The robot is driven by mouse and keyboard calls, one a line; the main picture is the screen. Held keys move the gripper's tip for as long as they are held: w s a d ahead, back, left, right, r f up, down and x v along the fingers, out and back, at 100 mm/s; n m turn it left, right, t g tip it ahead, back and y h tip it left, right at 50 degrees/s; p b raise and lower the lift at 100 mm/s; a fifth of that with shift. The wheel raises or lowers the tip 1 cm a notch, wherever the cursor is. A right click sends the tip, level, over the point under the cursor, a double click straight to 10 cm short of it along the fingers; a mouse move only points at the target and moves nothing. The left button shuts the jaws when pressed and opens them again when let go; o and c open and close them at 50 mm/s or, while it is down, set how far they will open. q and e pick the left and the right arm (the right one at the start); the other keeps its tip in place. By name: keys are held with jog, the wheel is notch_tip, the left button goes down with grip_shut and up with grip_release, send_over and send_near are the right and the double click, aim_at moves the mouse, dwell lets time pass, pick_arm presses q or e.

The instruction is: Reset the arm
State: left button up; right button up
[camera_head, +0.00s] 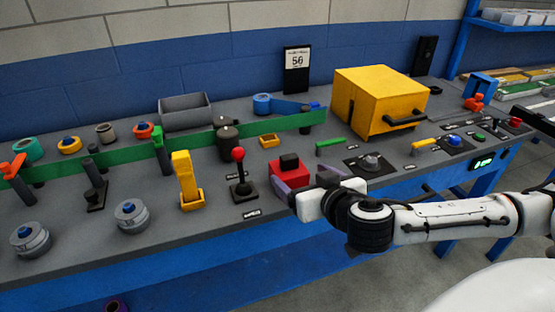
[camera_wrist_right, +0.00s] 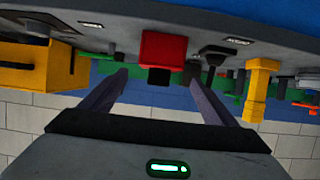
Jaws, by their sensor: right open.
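My right gripper (camera_head: 297,180) is open at the front edge of the grey panel, its arm coming in from the right. Its two dark purple-grey fingers are spread around the sides of a red block with a black top (camera_head: 288,165). In the right wrist view the red block (camera_wrist_right: 163,50) stands ahead between the open fingertips (camera_wrist_right: 158,73). I see no grip on it; whether a finger touches it I cannot tell. My left gripper is not in view.
A red-knobbed joystick (camera_head: 239,168) and a yellow lever (camera_head: 186,180) stand left of the block. A yellow box with a black handle (camera_head: 375,100) stands behind, right. A green strip (camera_head: 80,158) crosses the panel. Knobs and a blue button (camera_head: 455,141) lie to the right.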

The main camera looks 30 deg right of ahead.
jog(key=s+a+f+n+g+y, duration=0.1)
jog(key=s+a+f+n+g, duration=0.15)
jog(key=s+a+f, duration=0.45)
jog(key=s+a+f+n+g+y, duration=0.1)
jog(key=s+a+f+g, duration=0.3)
jog(key=s, duration=0.4)
jog(key=s+a+f+n+g+y, duration=0.1)
jog(key=s+f+g, duration=0.2)
jog(key=s+f, duration=0.45)
jog(key=w+a+f+t+y, duration=0.1)
jog(key=w+a+f+t, duration=0.1)
jog(key=f, duration=0.3)
jog(key=w+a+f+t+y, duration=0.1)
jog(key=w+a+f+t, duration=0.1)
jog(key=f, duration=0.4)
jog(key=shift+a+y, duration=0.3)
jog(key=shift+a, duration=0.25)
jog(key=shift+f+t, duration=0.1)
jog(key=shift+t, duration=0.15)
